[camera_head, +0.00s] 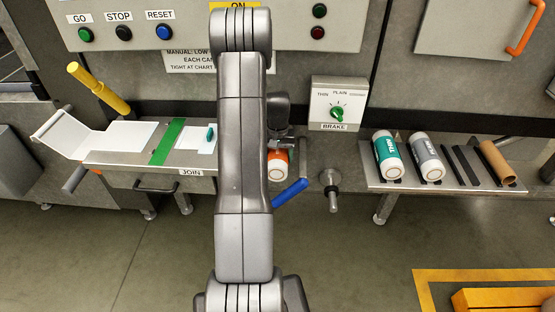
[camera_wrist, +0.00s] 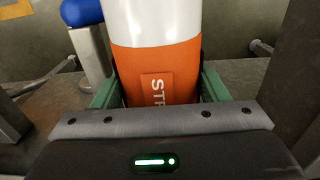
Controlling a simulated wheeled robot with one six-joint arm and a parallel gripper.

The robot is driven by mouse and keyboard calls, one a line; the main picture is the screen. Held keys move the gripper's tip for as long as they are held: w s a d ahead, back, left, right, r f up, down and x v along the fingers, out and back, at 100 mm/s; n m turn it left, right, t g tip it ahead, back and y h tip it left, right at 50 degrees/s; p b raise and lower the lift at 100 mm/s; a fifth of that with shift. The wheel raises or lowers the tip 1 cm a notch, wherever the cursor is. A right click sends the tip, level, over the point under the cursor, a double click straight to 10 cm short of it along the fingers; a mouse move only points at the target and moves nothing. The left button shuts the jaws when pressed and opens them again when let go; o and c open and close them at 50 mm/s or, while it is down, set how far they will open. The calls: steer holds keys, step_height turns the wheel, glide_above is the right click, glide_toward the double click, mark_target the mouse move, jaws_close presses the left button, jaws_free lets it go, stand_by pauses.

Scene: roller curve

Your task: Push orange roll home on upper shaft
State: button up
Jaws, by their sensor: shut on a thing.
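The orange roll (camera_head: 278,165) shows in the head view just right of my arm, with its white end facing the camera. In the wrist view the orange roll (camera_wrist: 155,70) has an orange band with white lettering and a white part beyond it. My gripper (camera_wrist: 157,88) is shut on it, one green finger on each side. My arm hides much of the roll and the machine behind it in the head view. A bare shaft (camera_head: 331,190) sticks out lower right of the roll. Whether the roll sits on the upper shaft is hidden.
A blue-handled lever (camera_head: 290,192) lies close below the roll; its blue end (camera_wrist: 82,12) shows beside the roll. A brake box (camera_head: 338,104) is at the right. A rack (camera_head: 445,178) holds a teal roll (camera_head: 389,156) and a grey roll (camera_head: 426,155). The join table (camera_head: 140,160) is left.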

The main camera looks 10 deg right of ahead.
steer(key=shift+w+d, duration=0.2)
steer(key=shift+w, duration=0.5)
steer(key=shift+w+d, duration=0.2)
steer(key=shift+w, duration=0.55)
steer(key=shift+w+d, duration=0.2)
steer(key=shift+w, duration=0.5)
steer(key=o, duration=1.4)
step_height(320, 180, up, 8)
steer(key=shift+f, duration=0.2)
steer(key=shift+f, duration=0.1)
